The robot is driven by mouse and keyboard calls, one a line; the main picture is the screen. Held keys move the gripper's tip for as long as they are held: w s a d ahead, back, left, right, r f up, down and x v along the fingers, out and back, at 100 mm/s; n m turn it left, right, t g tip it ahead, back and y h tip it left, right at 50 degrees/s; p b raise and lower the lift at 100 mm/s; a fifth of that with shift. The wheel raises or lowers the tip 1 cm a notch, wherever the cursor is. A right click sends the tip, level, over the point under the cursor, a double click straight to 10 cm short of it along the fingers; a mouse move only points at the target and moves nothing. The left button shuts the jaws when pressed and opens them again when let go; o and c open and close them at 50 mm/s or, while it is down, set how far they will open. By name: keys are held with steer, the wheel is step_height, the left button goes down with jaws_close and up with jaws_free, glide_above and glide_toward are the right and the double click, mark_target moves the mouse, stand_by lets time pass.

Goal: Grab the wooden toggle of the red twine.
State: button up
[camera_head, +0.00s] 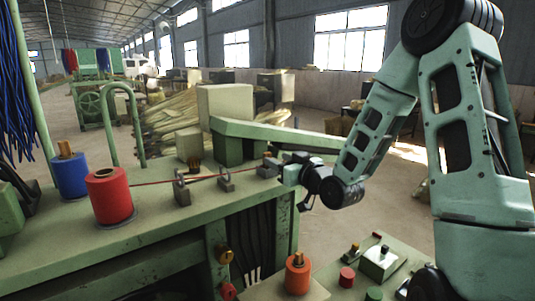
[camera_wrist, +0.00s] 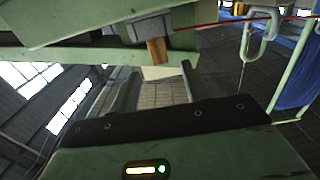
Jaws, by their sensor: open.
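The red twine (camera_head: 205,177) runs from the red spool (camera_head: 110,196) through metal guides to a small block at the right end of the green bench. The wooden toggle (camera_wrist: 156,50) sticks out of a grey holder (camera_wrist: 150,27) in the wrist view, with the red twine (camera_wrist: 245,20) to its right. A small brown piece at the twine's end in the head view looks like the toggle (camera_head: 267,155). My gripper (camera_wrist: 159,68) is open and empty. The toggle appears between its fingertips in the wrist view; whether it lies within their depth I cannot tell.
A blue spool (camera_head: 70,175) stands behind the red one. Metal guides (camera_head: 181,188) stand along the twine. A green beam (camera_head: 270,133) passes close behind my gripper. A control panel with buttons (camera_head: 347,277) lies in front. Open floor is at the right.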

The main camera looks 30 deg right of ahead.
mark_target(269, 154)
steer(key=shift+w, duration=0.55)
steer(key=w+p, duration=0.3)
steer(key=w, duration=0.1)
steer(key=shift+w+a+r+p, duration=0.15)
steer(key=shift+w+r+p, duration=0.1)
steer(key=shift+p, duration=0.15)
steer(key=shift+w+f, duration=0.2)
steer(key=shift+w, duration=0.15)
jaws_close()
